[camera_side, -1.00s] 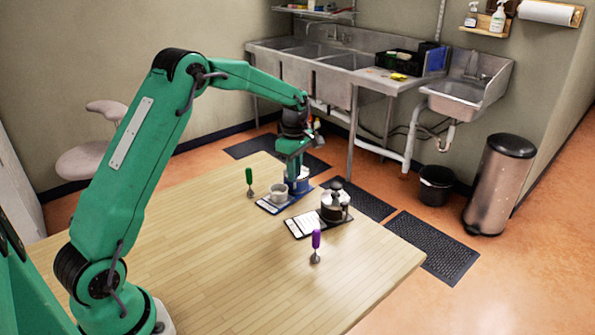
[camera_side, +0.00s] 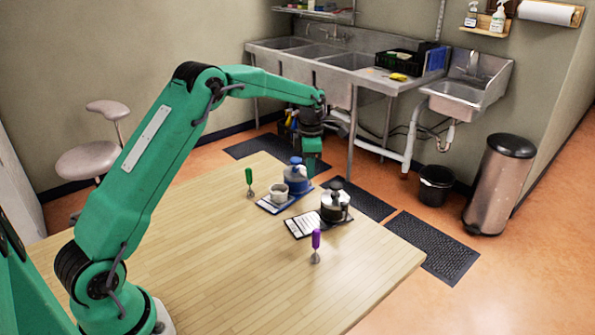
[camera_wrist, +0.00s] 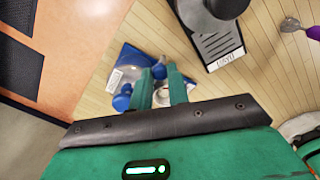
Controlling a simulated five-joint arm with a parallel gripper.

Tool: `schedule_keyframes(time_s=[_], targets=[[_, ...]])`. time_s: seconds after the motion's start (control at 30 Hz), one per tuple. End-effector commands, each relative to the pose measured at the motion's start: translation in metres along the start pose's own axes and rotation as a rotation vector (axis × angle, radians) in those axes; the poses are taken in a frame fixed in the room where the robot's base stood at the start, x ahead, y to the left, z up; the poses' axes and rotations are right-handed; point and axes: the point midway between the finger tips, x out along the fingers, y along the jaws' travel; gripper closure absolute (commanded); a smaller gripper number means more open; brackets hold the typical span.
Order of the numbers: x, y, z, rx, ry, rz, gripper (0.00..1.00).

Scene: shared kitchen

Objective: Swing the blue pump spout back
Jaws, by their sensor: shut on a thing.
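My gripper is shut on the spout, though the fingers partly hide the contact.
A dark-lidded glass pot (camera_side: 335,205) stands on a second tray (camera_side: 301,226). The table (camera_side: 215,260) is clear nearer my base.

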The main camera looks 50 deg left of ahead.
Motion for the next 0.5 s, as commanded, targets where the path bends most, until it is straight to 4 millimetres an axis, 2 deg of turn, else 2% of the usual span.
schedule_keyframes(time_s=[0.33, 0.37, 0.4, 0.47, 0.5], targets=[[-0.0021, 0.0009, 0.0006, -0.004, -0.003, 0.003, 1.0], [-0.0021, 0.0009, 0.0006, -0.004, -0.003, 0.003, 0.79], [-0.002, 0.0009, 0.0006, -0.004, -0.003, 0.003, 0.71], [-0.0017, 0.0009, 0.0005, -0.004, -0.003, 0.003, 0.61], [-0.0015, 0.0008, 0.0004, -0.003, -0.002, 0.003, 0.61]])
